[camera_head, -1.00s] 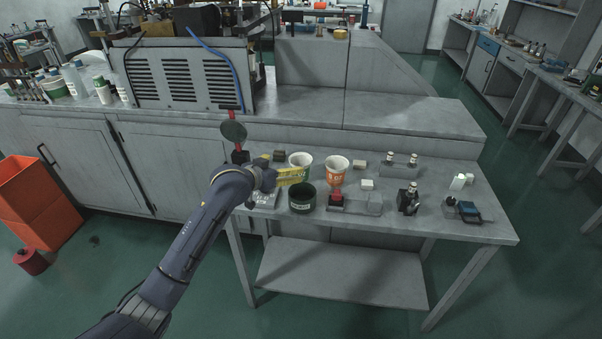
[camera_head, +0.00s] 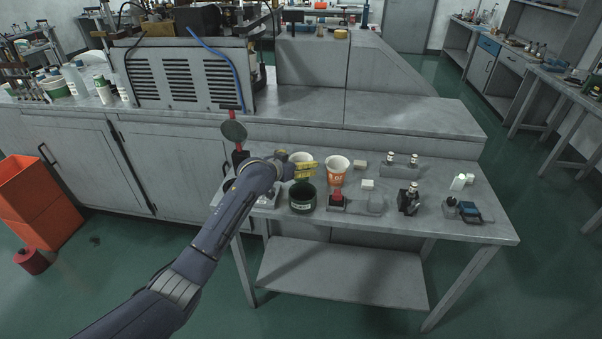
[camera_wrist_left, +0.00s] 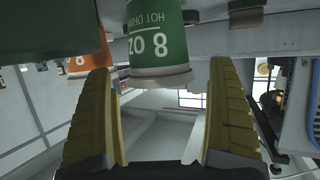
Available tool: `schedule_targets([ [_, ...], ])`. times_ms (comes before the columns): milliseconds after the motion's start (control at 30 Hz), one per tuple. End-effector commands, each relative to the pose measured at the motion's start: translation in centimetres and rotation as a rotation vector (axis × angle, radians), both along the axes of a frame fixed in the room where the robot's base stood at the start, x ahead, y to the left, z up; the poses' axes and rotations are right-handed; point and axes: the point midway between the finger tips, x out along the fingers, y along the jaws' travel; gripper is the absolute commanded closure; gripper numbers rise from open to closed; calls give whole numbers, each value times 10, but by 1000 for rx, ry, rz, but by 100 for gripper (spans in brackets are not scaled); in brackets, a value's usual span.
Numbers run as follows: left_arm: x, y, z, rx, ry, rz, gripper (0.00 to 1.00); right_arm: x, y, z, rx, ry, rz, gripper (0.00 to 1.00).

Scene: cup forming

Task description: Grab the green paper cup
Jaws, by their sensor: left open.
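The green paper cup (camera_wrist_left: 157,45), with white "8 OZ" print, shows upside down in the left wrist view, beyond and between my fingers. In the head view only its white rim and inside (camera_head: 300,157) show clearly; my gripper hides most of its side. My left gripper (camera_head: 306,170) has yellow fingers and is at the near side of this cup. In the left wrist view its fingers (camera_wrist_left: 162,68) are spread wide, with a gap on each side of the cup. My right gripper is not in view.
An orange paper cup (camera_head: 337,171) stands just right of the green one. A dark round container (camera_head: 302,200) stands in front. A red-topped item (camera_head: 337,202), small blocks and bottles lie rightward on the grey table (camera_head: 420,222). A raised ledge runs behind.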

Motion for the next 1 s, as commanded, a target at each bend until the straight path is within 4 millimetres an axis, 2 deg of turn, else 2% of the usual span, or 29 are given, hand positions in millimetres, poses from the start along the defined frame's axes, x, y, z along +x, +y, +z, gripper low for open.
schedule_targets([
  [233,16,-10,-7,0,1,0,9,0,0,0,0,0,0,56],
  [633,18,-11,-9,0,0,0,11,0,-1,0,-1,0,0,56],
  [1000,18,-11,-9,0,0,0,53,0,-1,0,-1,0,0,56],
])
